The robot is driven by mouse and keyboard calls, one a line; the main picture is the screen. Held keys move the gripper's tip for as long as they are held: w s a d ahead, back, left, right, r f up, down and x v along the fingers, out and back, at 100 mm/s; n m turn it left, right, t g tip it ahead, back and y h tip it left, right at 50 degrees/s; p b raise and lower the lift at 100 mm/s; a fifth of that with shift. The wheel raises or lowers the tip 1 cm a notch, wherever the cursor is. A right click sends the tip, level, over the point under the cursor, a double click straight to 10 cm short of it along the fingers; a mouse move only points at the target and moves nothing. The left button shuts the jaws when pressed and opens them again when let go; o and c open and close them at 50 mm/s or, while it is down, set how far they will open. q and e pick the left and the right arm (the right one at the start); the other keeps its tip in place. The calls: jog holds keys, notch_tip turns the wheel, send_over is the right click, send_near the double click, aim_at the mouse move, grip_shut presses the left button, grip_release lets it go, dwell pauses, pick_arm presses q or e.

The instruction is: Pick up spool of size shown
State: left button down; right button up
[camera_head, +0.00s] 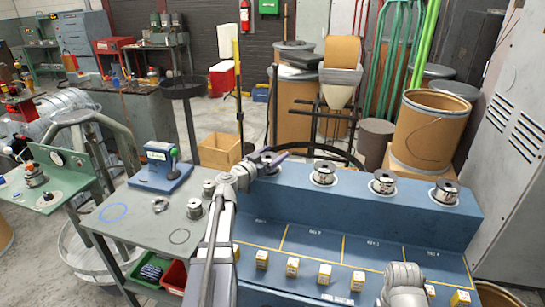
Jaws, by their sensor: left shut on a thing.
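Wire spools stand in a row on the blue bench's raised shelf (408,218): a left one (323,173), a middle one (383,182) and a right one (446,192). My left gripper (268,163) is at the shelf's left end, left of these spools. It is shut on a spool that its fingers and wrist mostly hide. I cannot tell whether that spool is lifted. A blue device with a small lit display (157,156) stands on the grey table; its reading is too small to make out. Part of my right arm shows at the bottom right; its gripper is out of the picture.
Small yellow-and-white boxes (292,267) line the bench's lower front, below yellow-lined, labelled sections. A grey cabinet (520,150) stands right.

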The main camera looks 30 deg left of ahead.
pick_arm(q)
notch_tip(320, 180, up, 10)
jog(key=p, duration=0.9)
